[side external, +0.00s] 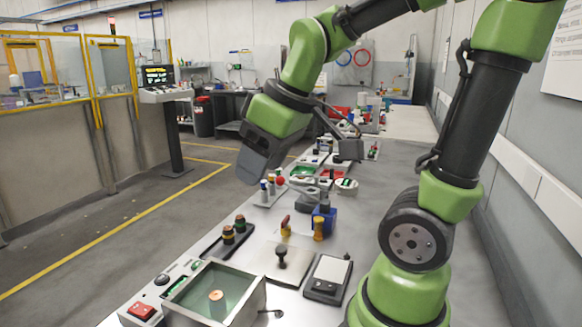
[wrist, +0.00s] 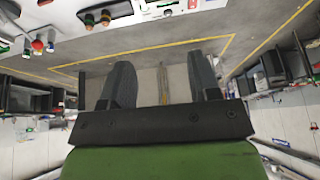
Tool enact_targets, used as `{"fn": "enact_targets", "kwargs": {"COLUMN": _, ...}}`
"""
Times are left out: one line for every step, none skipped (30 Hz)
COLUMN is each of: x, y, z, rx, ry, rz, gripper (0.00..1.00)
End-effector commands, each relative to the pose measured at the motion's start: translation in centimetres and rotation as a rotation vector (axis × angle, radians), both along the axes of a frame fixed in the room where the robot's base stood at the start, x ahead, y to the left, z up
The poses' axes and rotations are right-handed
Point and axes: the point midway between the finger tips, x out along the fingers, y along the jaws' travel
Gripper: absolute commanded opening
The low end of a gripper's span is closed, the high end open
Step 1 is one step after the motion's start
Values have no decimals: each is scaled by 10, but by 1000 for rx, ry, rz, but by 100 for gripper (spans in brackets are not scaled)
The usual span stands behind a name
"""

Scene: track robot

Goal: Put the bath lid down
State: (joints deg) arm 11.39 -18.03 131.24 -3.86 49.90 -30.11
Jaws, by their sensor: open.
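The bath lid (side external: 262,262) looks to be the flat metal plate with a black knob, lying on the bench just behind and right of the bath. The bath (side external: 250,300) is an open metal box with greenish contents and a copper-coloured piece in it, at the front of the bench. My gripper (side external: 250,178) is up in the air, well above and behind the lid and toward the aisle side of the bench. In the wrist view my gripper (wrist: 163,80) has its two fingers apart with only floor showing between them. The lid and bath cannot be made out there.
A scale-like device (side external: 327,278) lies right of the lid. A blue block (side external: 325,221) and yellow-handled pieces (side external: 318,230) stand behind it. A dark tray with two round pieces (side external: 228,238) is left of it.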

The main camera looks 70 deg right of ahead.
Motion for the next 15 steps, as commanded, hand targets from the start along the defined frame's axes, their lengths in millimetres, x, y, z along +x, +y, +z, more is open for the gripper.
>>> {"fn": "enact_targets", "kwargs": {"x": -14, "y": 14, "z": 8, "rx": 48, "ry": -48, "rz": -45, "gripper": 56}}
{"fn": "enact_targets", "kwargs": {"x": -21, "y": 20, "z": 10, "rx": 83, "ry": -68, "rz": -80, "gripper": 56}}
{"fn": "enact_targets", "kwargs": {"x": -30, "y": 28, "z": 13, "rx": 127, "ry": -91, "rz": -120, "gripper": 56}}
{"fn": "enact_targets", "kwargs": {"x": -36, "y": 32, "z": 14, "rx": 159, "ry": -105, "rz": -148, "gripper": 56}}
{"fn": "enact_targets", "kwargs": {"x": -42, "y": 36, "z": 15, "rx": 189, "ry": -116, "rz": -171, "gripper": 56}}
{"fn": "enact_targets", "kwargs": {"x": -48, "y": 41, "z": 16, "rx": 225, "ry": -129, "rz": -200, "gripper": 56}}
{"fn": "enact_targets", "kwargs": {"x": -52, "y": 44, "z": 16, "rx": 249, "ry": -137, "rz": -218, "gripper": 56}}
{"fn": "enact_targets", "kwargs": {"x": -56, "y": 46, "z": 16, "rx": 269, "ry": -143, "rz": -234, "gripper": 56}}
{"fn": "enact_targets", "kwargs": {"x": -59, "y": 48, "z": 16, "rx": 290, "ry": -148, "rz": -250, "gripper": 56}}
{"fn": "enact_targets", "kwargs": {"x": -61, "y": 49, "z": 16, "rx": 302, "ry": -151, "rz": -259, "gripper": 56}}
{"fn": "enact_targets", "kwargs": {"x": -62, "y": 50, "z": 16, "rx": 313, "ry": -154, "rz": -267, "gripper": 56}}
{"fn": "enact_targets", "kwargs": {"x": -64, "y": 50, "z": 16, "rx": 320, "ry": -155, "rz": -273, "gripper": 56}}
{"fn": "enact_targets", "kwargs": {"x": -64, "y": 51, "z": 16, "rx": 324, "ry": -154, "rz": -277, "gripper": 56}}
{"fn": "enact_targets", "kwargs": {"x": -64, "y": 51, "z": 16, "rx": 326, "ry": -154, "rz": -279, "gripper": 56}}
{"fn": "enact_targets", "kwargs": {"x": -64, "y": 51, "z": 16, "rx": 327, "ry": -154, "rz": -280, "gripper": 56}}
